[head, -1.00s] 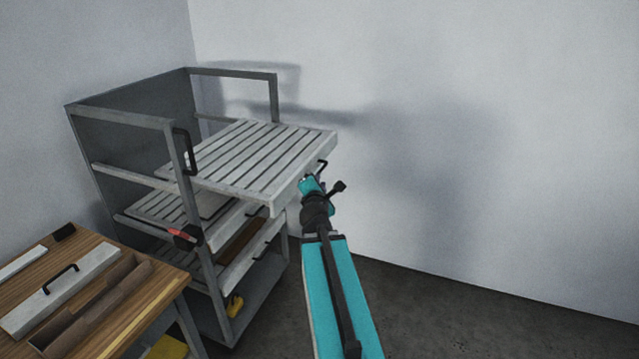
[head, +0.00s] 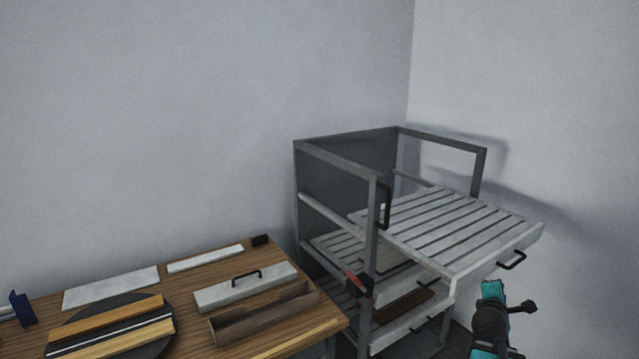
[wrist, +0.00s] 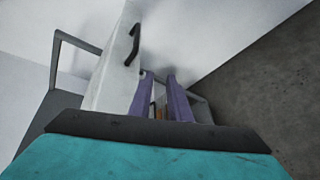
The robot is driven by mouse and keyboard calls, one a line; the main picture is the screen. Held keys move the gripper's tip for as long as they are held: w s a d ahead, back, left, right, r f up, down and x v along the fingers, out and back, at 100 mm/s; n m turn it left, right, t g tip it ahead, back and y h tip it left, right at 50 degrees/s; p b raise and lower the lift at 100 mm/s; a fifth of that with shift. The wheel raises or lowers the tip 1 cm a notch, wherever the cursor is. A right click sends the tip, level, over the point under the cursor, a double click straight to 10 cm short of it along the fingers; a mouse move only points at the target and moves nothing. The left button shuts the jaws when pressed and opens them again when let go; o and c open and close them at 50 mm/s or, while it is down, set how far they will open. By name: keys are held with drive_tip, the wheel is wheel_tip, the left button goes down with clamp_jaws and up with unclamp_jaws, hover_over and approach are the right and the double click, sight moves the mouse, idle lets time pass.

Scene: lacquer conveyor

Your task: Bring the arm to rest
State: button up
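My gripper (wrist: 160,78) shows in the wrist view with two purple fingers apart and nothing between their tips. In the head view the teal and black end of my arm (head: 491,318) is at the lower right, in front of the rack's pulled-out top tray (head: 455,228). The fingers cannot be made out there. In the wrist view the tray's pale front with its black handle (wrist: 134,45) is close to the left of the fingers. I cannot tell whether anything touches.
A grey metal rack (head: 373,230) with slatted trays stands in the corner by the walls. A wooden table (head: 190,280) on the left holds a round dark turntable (head: 165,345) with strips, a pale handled block (head: 215,298) and a brown trough (head: 265,318). Floor is bare right of the rack in the wrist view.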

drive_tip(key=s+a+f+m+g+y+b, duration=0.1)
drive_tip(key=s+a+f+m+g+y, duration=0.15)
drive_tip(key=a+f, duration=0.7)
drive_tip(key=s+a+f+m+g+y, duration=0.1)
drive_tip(key=s+a+f+m+g, duration=0.25)
drive_tip(key=f, duration=1.05)
drive_tip(key=s+a+f+m+g+y+b, duration=0.15)
drive_tip(key=s+a+f, duration=0.25)
drive_tip(key=a+f, duration=0.55)
drive_tip(key=s+a+f+m+g+y, duration=0.1)
drive_tip(key=s+a+f+m+g, duration=0.1)
drive_tip(key=s+a+f, duration=0.4)
drive_tip(key=s+a+f+m+g+y, duration=0.2)
drive_tip(key=s+a+f, duration=0.4)
drive_tip(key=s, duration=0.6)
drive_tip(key=s+a+f+m+g+y+b, duration=0.1)
drive_tip(key=s+a+f+m+g, duration=0.2)
drive_tip(key=s+a+f, duration=0.3)
drive_tip(key=s+a+g, duration=0.1)
drive_tip(key=s, duration=0.2)
drive_tip(key=shift+s+f+g+y, duration=0.25)
drive_tip(key=shift+s+g+y, duration=0.05)
drive_tip(key=shift+s+g, duration=0.1)
drive_tip(key=shift+a, duration=0.1)
